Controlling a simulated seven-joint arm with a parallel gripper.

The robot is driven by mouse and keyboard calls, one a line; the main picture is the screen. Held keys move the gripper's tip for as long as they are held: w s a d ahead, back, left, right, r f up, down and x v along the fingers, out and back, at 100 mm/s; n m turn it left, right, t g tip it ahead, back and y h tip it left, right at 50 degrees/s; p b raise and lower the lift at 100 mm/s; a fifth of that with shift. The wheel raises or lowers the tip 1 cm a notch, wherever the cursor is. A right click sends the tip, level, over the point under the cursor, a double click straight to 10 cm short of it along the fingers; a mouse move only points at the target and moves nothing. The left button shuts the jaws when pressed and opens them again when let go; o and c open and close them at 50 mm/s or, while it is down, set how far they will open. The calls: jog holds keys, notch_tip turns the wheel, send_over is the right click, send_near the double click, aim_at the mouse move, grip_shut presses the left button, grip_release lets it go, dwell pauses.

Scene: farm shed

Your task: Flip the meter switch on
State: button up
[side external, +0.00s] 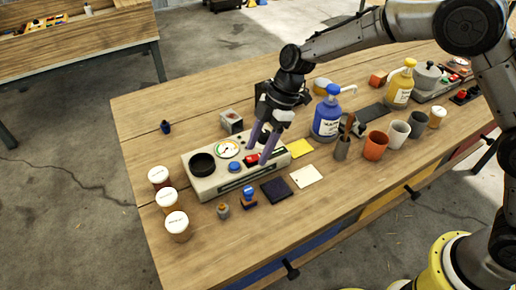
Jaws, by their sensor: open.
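The meter (210,183) is a beige box on the wooden bench, left of the bench's middle. Its top carries a black round knob or cup (202,163), a round white-faced dial (227,149), a blue button (234,166) and a red switch (251,159). My gripper (259,156) points down over the right part of the meter, its two purple fingers apart and empty. The fingertips are close to the red switch; I cannot tell whether they touch it. The fingers partly cover the meter's right end, and the switch's position is too small to read.
Several white-lidded jars (166,199) stand left of the meter. A dark pad (276,190), a blue stamp (248,198) and paper notes (306,176) lie in front. A blue pump bottle (327,118) and cups (375,146) stand to the right.

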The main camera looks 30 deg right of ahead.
jog(key=v, duration=1.3)
jog(key=s+d+r+m+t+h, duration=0.1)
jog(key=s+d+r+m+t, duration=0.3)
jog(key=s+d+r, duration=0.85)
jog(key=s+d+f+m+h, duration=0.1)
jog(key=s+d+f+m, duration=0.1)
jog(key=s+f+m, duration=0.1)
jog(key=s+d+f+m+t+h, duration=0.1)
jog(key=s+d+f+m, duration=0.1)
jog(key=s+m, duration=0.4)
jog(key=s+d+f+m+h, duration=0.1)
jog(key=s+f+m, duration=0.3)
jog(key=s, duration=0.4)
jog(key=shift+d+f+m+t+h, duration=0.3)
jog(key=shift+d+m, duration=0.2)
jog(key=shift+d, duration=0.3)
